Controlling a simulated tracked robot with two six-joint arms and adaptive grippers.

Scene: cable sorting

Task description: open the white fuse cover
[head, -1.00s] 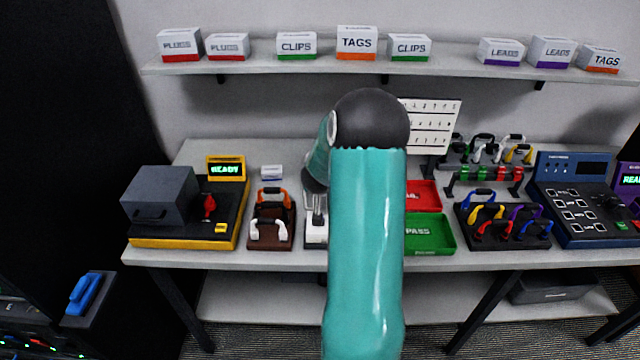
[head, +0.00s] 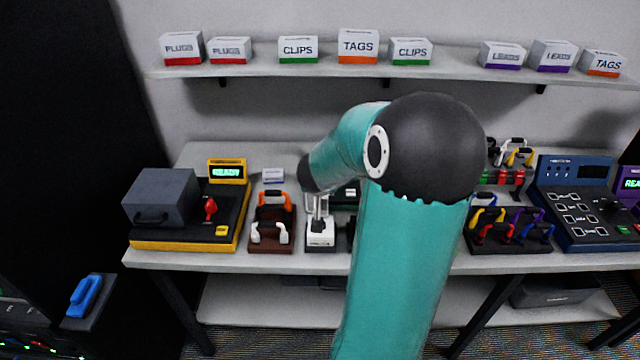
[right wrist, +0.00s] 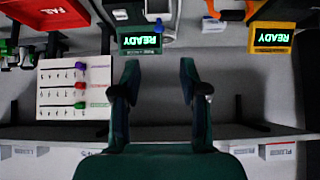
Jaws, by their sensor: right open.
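A white block-like unit (head: 320,236) stands near the front of the table, with pale upright parts (head: 317,207) above it. I take it for the fuse cover's unit; whether its cover is open I cannot tell. Part of a pale unit (right wrist: 160,7) shows at the top edge of the right wrist view. My right gripper (right wrist: 158,76) is open, with nothing between its fingers. In the head view my right arm ends just above the white unit, and its fingers cannot be made out there. My left gripper is in neither view.
A dark green READY box (right wrist: 140,40) with a blue knob stands beyond my right fingertips. A yellow-based READY machine (head: 228,232) and a brown rack with handled plugs (head: 271,240) stand left of the white unit. My right arm hides the table's middle.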

